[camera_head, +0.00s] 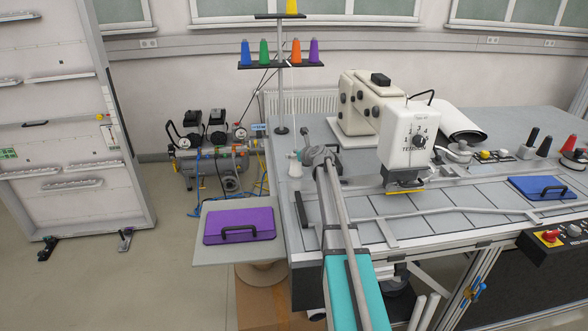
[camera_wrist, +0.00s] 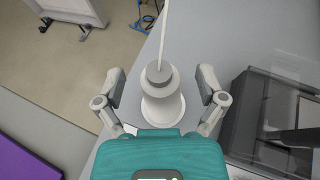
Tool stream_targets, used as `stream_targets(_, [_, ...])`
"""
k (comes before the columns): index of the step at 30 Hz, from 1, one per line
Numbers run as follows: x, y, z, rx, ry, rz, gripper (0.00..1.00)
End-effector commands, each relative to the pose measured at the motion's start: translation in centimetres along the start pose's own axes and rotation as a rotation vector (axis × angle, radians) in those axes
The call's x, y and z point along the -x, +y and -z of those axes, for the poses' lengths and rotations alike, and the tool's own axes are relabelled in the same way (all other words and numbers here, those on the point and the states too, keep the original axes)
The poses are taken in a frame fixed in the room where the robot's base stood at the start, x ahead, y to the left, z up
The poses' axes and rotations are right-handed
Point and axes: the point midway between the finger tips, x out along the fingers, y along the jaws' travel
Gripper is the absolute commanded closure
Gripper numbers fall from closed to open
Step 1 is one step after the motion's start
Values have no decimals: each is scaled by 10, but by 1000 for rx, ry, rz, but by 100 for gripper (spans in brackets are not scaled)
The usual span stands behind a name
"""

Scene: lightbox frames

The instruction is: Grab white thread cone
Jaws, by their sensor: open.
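The white thread cone (camera_wrist: 162,106) stands upright with a grey top in the middle of the wrist view, and a white thread runs up from it. In the head view the small white cone (camera_head: 294,168) stands near the left edge of the grey work table (camera_head: 290,225). My gripper (camera_wrist: 160,84) is open, with one finger on each side of the cone and a visible gap on both sides. In the head view my gripper (camera_head: 305,155) is beside the cone. The teal gripper body hides the bottom of the wrist view.
A thread stand (camera_head: 281,100) with several coloured cones rises behind. A white sewing machine (camera_head: 407,138) stands to the right. A purple case (camera_head: 240,225) lies on a side shelf at left. A blue case (camera_head: 541,187) lies far right.

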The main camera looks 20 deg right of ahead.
Motion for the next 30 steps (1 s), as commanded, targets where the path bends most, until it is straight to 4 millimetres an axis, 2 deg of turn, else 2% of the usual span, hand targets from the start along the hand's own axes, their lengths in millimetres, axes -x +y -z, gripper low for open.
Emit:
stream_targets(19, [-4,0,0,0,0,1,12])
stream_targets(30, [-4,0,0,0,0,1,81])
